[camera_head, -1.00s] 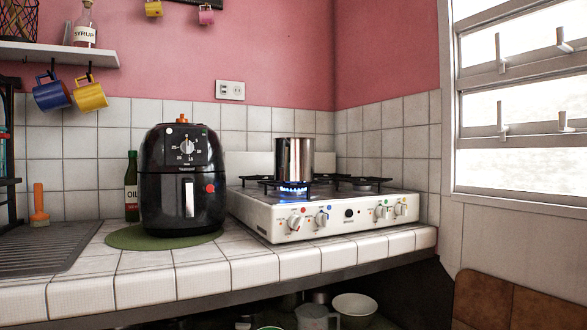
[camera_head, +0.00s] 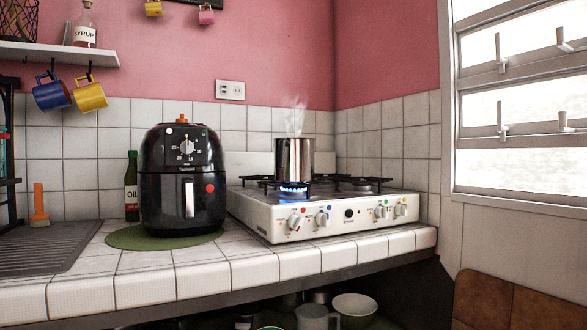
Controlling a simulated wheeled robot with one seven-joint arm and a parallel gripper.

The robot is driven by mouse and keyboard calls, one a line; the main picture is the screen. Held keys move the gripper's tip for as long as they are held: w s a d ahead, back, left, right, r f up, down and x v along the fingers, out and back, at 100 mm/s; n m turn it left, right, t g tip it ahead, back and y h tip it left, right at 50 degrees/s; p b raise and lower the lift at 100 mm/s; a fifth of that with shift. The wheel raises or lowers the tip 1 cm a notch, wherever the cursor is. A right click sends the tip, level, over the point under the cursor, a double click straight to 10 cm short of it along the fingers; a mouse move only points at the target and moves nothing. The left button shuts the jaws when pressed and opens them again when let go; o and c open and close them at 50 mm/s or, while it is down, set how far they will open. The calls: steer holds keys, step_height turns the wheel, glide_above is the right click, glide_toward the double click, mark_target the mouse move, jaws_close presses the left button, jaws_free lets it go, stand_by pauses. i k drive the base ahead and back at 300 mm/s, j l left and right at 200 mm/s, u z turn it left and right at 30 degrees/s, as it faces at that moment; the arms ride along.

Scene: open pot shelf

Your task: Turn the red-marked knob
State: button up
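The white gas stove (camera_head: 340,225) stands on the tiled counter, with several knobs along its front. The leftmost knob (camera_head: 295,222) appears to have a small red mark just above it. The knob beside it (camera_head: 322,218) has a blue mark. Two more knobs sit at the right end, the inner one (camera_head: 381,211) with a green mark and the outer one (camera_head: 400,208) with a yellow-orange mark. A blue flame (camera_head: 293,188) burns under a steel pot (camera_head: 294,159) on the left burner, and steam rises above the pot. My gripper is not in view.
A black air fryer (camera_head: 182,217) with a red dot stands on a green mat (camera_head: 122,238), left of the stove. An oil bottle (camera_head: 131,190) is behind it. A brown chair back (camera_head: 500,300) is at lower right. Space before the stove front looks clear.

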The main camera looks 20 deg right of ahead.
mark_target(295, 223)
steer(key=i+j+z, duration=0.1)
steer(key=j+z, duration=0.15)
steer(key=z, duration=0.2)
steer(key=i+j+z, duration=0.1)
steer(key=j+z, duration=0.15)
steer(key=z, duration=0.25)
